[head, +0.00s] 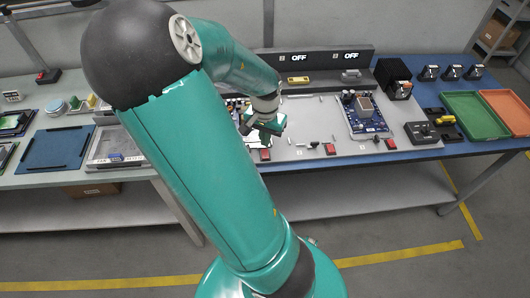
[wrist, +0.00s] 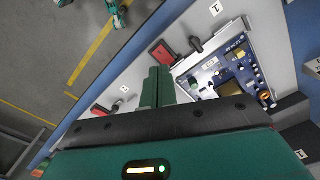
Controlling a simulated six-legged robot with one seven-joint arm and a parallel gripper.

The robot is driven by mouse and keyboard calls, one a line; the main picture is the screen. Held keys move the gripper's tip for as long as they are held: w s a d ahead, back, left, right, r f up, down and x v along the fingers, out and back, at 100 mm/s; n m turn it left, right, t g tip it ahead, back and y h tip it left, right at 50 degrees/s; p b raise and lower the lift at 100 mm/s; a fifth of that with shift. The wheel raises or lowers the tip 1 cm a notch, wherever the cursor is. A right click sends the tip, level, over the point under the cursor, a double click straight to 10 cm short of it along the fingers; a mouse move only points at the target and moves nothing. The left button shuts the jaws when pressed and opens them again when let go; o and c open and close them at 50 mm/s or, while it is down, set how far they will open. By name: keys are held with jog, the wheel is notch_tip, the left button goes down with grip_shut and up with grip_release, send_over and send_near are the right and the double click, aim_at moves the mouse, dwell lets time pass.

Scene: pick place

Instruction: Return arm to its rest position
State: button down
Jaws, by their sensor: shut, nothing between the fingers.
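My green arm rises from the bottom of the head view and bends over toward the workbench (head: 310,103). My gripper (head: 265,137) hangs over the left part of the bench's grey work surface. In the wrist view, its two green fingers (wrist: 158,88) are together, with nothing between them. A blue circuit board (wrist: 222,75) lies beyond the fingers on the right. A red switch (wrist: 162,52) shows just above the fingertips. In the head view, my arm hides part of the bench.
A circuit board with a tan block (head: 364,107) lies right of my gripper. A black box (head: 392,75), a green tray (head: 474,115) and an orange tray (head: 507,110) stand farther right. A blue mat (head: 54,149) lies on the left table. Bare floor lies in front.

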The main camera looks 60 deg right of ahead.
jog(key=shift+r, duration=0.55)
jog(key=shift+s, duration=0.1)
